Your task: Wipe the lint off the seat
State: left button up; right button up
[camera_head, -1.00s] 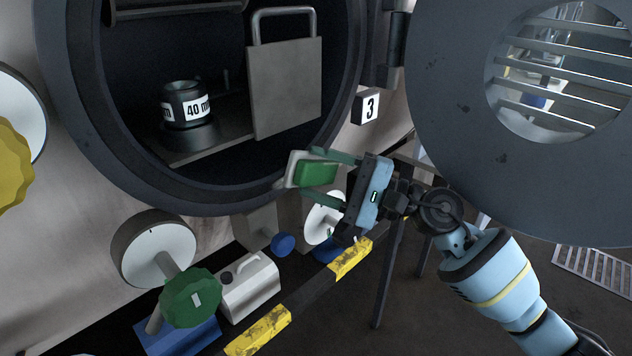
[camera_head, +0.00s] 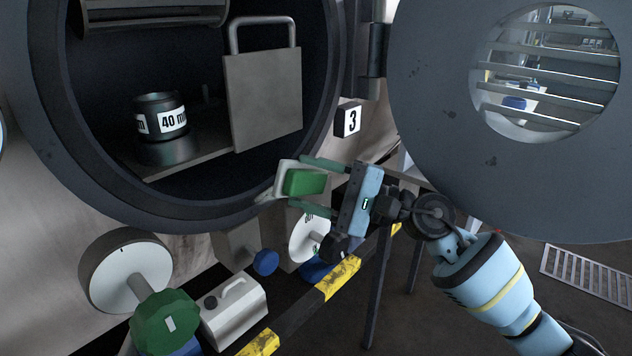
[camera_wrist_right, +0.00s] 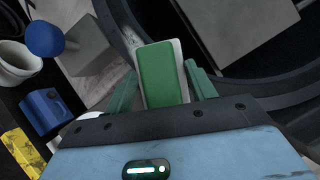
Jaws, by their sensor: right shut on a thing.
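My right gripper (camera_head: 308,184) is shut on a wiping pad (camera_head: 303,182) with a green back and a pale face. In the right wrist view the pad (camera_wrist_right: 163,75) stands between the two green fingers. The pad is at the lower right of the round dark seat ring (camera_head: 55,120) around the open vessel mouth. I cannot tell whether it touches the ring. A small pale patch, perhaps lint, shows beside the pad on the ring's lower edge (camera_head: 263,197). The pad's wiping face is mostly hidden. My left gripper is not in view.
The open round door (camera_head: 430,120) with a slatted window fills the upper right. Inside the vessel are a dark weight-like cylinder (camera_head: 160,125) and a grey plate with a handle (camera_head: 262,100). Below are a green-knobbed valve (camera_head: 165,322), a white jug (camera_head: 233,310) and a yellow-black rail (camera_head: 337,278).

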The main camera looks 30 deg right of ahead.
jog(key=shift+s+a+p, duration=0.2)
jog(key=shift+a+p, duration=0.05)
jog(key=shift+a, duration=0.3)
jog(key=shift+s+a+p, duration=0.15)
jog(key=shift+a+p, duration=0.05)
jog(key=shift+a, duration=0.3)
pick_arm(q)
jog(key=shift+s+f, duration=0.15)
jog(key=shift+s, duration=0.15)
pick_arm(e)
jog(key=shift+s+a+f, duration=0.1)
jog(key=shift+a, duration=0.1)
jog(key=shift+s+a+p, duration=0.25)
jog(key=shift+a+p, duration=0.25)
jog(key=shift+a, duration=0.2)
jog(key=shift+s+a+p, duration=0.2)
jog(key=shift+a+p, duration=0.3)
jog(key=shift+a, duration=0.2)
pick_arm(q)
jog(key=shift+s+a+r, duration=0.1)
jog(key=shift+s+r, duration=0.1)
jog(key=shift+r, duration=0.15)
pick_arm(e)
jog(key=shift+s+a, duration=0.1)
jog(key=shift+a, duration=0.1)
